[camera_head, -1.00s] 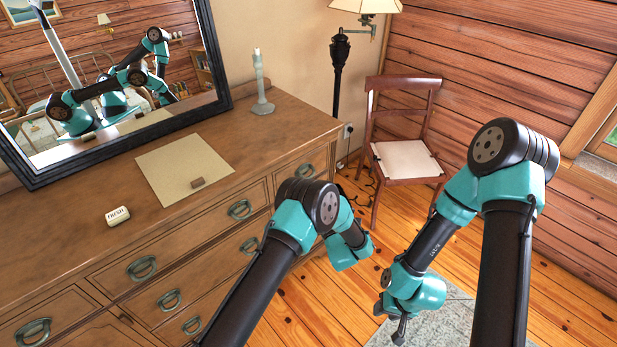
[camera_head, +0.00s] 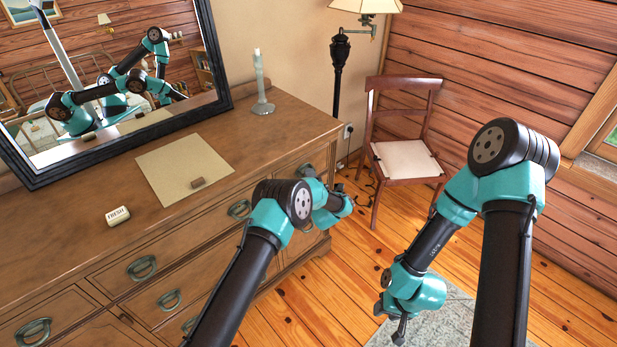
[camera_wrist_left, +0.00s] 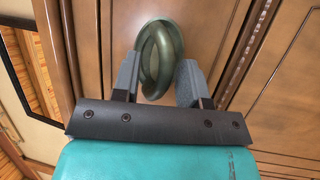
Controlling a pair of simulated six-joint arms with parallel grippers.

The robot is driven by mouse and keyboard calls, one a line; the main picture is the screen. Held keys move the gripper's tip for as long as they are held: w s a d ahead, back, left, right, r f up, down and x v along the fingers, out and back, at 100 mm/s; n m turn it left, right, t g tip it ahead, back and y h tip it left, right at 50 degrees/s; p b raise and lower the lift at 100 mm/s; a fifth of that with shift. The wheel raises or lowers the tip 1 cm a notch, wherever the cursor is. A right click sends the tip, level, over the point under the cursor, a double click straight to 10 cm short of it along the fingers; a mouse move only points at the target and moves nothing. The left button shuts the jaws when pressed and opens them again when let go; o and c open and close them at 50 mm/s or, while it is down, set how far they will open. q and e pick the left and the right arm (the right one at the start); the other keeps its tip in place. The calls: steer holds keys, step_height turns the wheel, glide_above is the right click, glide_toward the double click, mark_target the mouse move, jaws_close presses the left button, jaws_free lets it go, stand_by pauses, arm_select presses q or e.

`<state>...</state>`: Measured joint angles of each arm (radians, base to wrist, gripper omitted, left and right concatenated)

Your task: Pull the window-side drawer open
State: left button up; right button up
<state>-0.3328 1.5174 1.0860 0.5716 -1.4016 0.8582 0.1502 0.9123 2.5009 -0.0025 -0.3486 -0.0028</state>
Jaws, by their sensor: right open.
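The wooden dresser's window-side drawer (camera_head: 284,181) is at the right end of its top row and looks shut. Its green-bronze ring handle (camera_wrist_left: 160,58) fills the top middle of the left wrist view. My left gripper (camera_head: 308,173) is at this drawer's front, its tips partly hidden in the head view. In the left wrist view its two grey fingers (camera_wrist_left: 158,82) stand apart, one on each side of the ring, with no clear grip on it. My right gripper (camera_head: 399,328) hangs open and empty above the floor, away from the dresser.
On the dresser top are a beige mat (camera_head: 178,168) with a small brown block (camera_head: 198,182), a white FRESH tin (camera_head: 118,215), a candlestick (camera_head: 262,95) and a mirror (camera_head: 222,80). A chair (camera_head: 405,160) and a lamp (camera_head: 340,75) stand beyond the dresser's right end.

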arm_select(q)
steer(key=shift+w+a+r, duration=0.1)
steer(key=shift+w, duration=0.25)
steer(key=shift+c, duration=0.2)
jaws_close()
